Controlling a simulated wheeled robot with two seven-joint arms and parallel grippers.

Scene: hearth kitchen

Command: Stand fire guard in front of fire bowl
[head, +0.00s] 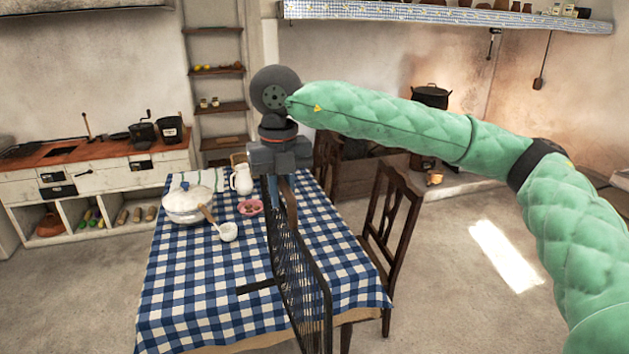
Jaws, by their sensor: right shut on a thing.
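The fire guard (302,282) is a black mesh panel with a dark foot sticking out at its lower left. It hangs upright, seen nearly edge-on, over or beside the right part of the checked table; I cannot tell whether it touches the cloth. My right gripper (280,188) points down and is shut on the guard's top. A small glowing orange-copper thing (434,178) by the hearth, behind the chair, may be the fire bowl, but it is too small to be sure. My left gripper is out of view.
The table (190,305) holds a white tureen (188,203), a pitcher (241,180), a pink bowl (251,207) and a white cup (228,231). A wooden chair (388,215) stands at its right. Bare floor (455,300) lies right of it. A black pot (431,95) is at the hearth.

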